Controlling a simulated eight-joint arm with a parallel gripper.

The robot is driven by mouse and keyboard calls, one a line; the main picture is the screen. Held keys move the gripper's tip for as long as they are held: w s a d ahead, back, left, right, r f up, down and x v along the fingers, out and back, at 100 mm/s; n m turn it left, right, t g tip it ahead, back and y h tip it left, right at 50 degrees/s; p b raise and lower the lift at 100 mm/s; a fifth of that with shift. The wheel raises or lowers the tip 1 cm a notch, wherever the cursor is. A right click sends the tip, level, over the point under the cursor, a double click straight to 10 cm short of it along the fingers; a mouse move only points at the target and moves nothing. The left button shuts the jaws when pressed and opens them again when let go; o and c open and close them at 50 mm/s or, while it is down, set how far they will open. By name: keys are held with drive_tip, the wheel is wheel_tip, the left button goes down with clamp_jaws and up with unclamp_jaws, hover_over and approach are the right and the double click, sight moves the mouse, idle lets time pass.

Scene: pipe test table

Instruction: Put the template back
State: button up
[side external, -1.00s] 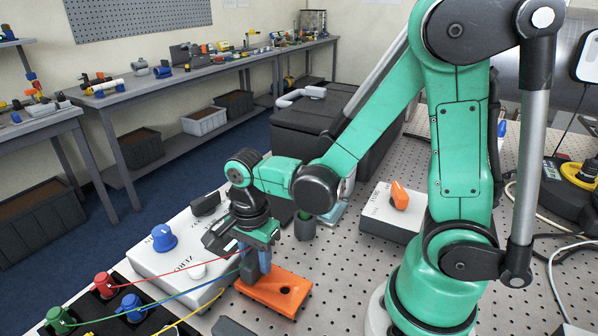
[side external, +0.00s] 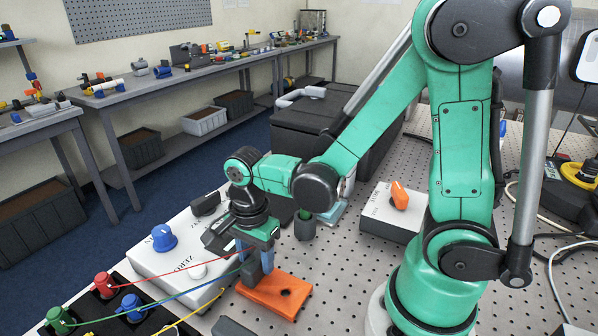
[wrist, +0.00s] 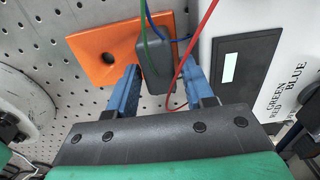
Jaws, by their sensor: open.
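The orange plate with a round dark hole (side external: 290,302), which looks to be the template, lies at the front of the perforated table. It also shows in the wrist view (wrist: 90,62). A grey upright block (wrist: 155,72) stands at the plate's edge, like a handle; whether it is fixed to the plate I cannot tell. My gripper (side external: 256,272) points down over the plate. Its blue fingers (wrist: 154,90) are open, one on each side of the grey block, with gaps visible. The plate's underside is hidden.
A white box with a blue knob (side external: 164,238) stands left of the plate. Red, green, blue and yellow cords run close by my gripper from the coloured plugs (side external: 104,285). A grey box with an orange switch (side external: 400,196) stands behind right. Perforated table right of the plate is clear.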

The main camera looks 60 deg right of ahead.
wheel_tip(320, 180, up, 10)
drive_tip(key=d+n+t, duration=0.1)
drive_tip(key=n+t, duration=0.2)
drive_tip(key=n, duration=0.6)
drive_tip(key=d+n+t, duration=0.1)
drive_tip(key=n+t, duration=0.3)
drive_tip(key=n, duration=0.5)
drive_tip(key=shift+w+d+r, duration=0.15)
drive_tip(key=shift+d+r, duration=0.1)
drive_tip(key=shift+d, duration=0.1)
idle(0.3)
